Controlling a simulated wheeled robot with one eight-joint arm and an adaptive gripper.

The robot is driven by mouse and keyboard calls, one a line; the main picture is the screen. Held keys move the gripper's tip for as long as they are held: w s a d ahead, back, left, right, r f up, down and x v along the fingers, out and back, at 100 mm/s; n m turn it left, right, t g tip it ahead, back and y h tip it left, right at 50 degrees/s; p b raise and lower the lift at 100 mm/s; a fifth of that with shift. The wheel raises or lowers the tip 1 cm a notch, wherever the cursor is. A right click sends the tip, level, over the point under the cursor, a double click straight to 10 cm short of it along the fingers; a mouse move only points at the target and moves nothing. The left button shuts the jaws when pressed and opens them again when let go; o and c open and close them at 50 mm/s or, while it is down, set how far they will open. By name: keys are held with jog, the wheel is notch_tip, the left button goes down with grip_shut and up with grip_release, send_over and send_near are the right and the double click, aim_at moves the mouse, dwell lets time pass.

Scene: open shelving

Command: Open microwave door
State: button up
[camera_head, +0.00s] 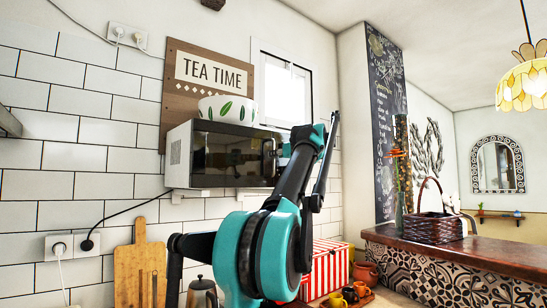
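The microwave (178,150) is a white box with a dark glass front, mounted on the tiled wall at the middle left. Its door (228,152) looks shut and reflects the room. A dark curved handle (268,158) shows at the right side of the door. My arm rises from the bottom centre, and my gripper (286,152) is at the right end of the microwave front, close to the handle. I cannot tell whether it touches the handle. My arm's links hide the fingers in part, so their opening is unclear.
A white bowl with green leaves (228,109) stands on top of the microwave. Below are cutting boards (138,272), a kettle (201,293), a red-striped box (328,268) and small cups (348,294). A counter with a basket (433,229) is at the right.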

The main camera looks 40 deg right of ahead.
jog(key=shift+w+d, duration=0.2)
jog(key=shift+w, duration=1.75)
jog(key=shift+c, duration=0.2)
grip_shut()
